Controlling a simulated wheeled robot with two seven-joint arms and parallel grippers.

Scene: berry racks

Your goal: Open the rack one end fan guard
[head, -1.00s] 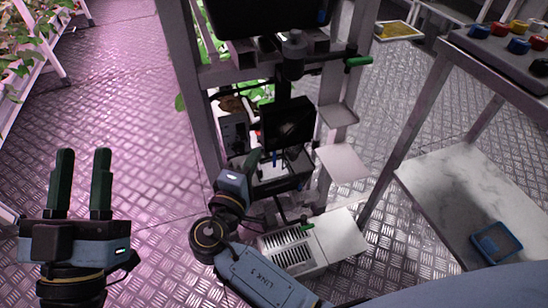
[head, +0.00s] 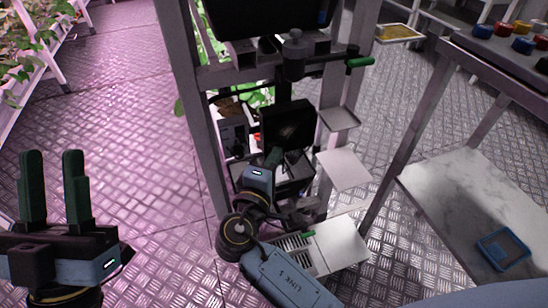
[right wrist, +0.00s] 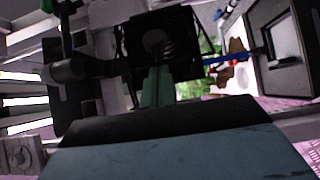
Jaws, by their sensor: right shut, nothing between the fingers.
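The rack (head: 205,125) stands upright in the middle of the head view. A dark square panel (head: 288,122), which looks like the fan guard, is at its end. In the right wrist view, a black square frame with a round centre (right wrist: 155,42) stands just ahead; I cannot tell how far the guard is swung. My right gripper (head: 275,155) is shut and empty, just below the dark panel. Its green fingers (right wrist: 158,72) overlap the frame's lower part in the wrist view; contact is unclear. My left gripper (head: 51,155) is open and empty at far left.
Small white shelves (head: 343,168) project from the rack's right side. A white vented box (head: 335,245) sits low, close to my right arm. A table with a marble lower shelf (head: 450,185) holding a blue tray (head: 503,249) stands right. The left floor is clear.

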